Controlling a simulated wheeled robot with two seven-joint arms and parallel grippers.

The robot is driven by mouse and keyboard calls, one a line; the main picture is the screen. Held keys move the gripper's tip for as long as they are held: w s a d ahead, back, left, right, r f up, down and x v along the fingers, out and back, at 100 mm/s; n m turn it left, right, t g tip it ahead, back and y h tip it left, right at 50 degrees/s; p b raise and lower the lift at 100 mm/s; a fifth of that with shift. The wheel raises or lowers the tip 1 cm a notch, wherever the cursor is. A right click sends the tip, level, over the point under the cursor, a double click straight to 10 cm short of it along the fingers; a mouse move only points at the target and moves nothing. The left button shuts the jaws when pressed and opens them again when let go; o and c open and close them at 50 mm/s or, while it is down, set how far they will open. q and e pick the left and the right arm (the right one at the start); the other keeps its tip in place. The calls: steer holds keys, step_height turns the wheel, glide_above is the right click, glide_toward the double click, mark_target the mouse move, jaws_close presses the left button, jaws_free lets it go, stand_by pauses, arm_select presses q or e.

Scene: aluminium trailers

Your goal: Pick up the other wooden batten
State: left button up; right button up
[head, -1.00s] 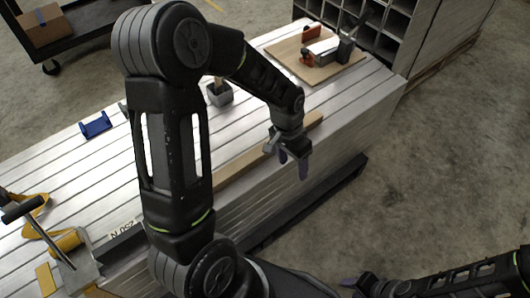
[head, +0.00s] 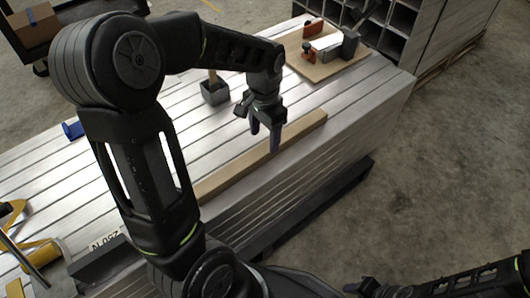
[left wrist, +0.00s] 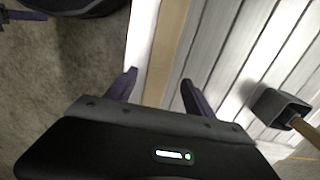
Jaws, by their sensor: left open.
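A long, pale wooden batten (head: 300,133) lies along the near edge of the slatted aluminium top (head: 345,110) of the stack. My left gripper (head: 265,140) is open and empty, pointing down over the batten. In the left wrist view, the batten (left wrist: 167,40) runs between the two spread fingers of the left gripper (left wrist: 159,78). I cannot tell how high the fingers are above it. The batten's left part is hidden behind my left arm. My right gripper (head: 366,288) is low at the bottom edge, dark and partly cut off; its jaws are unclear.
A mallet with a grey head (head: 215,93) stands behind the batten. A wooden board (head: 318,68) with red and grey tools lies at the far end. Yellow-handled tools (head: 35,256) lie at the left. Concrete floor is clear at the right.

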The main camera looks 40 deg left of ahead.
mark_target(265, 148)
arm_select(q)
step_height(265, 148, down, 4)
steer(key=shift+s+d+f+b, duration=0.1)
steer(key=shift+d+f+b, duration=0.1)
steer(key=shift+b, duration=0.9)
steer(key=shift+f, duration=0.4)
steer(key=shift+c, duration=0.2)
jaws_close()
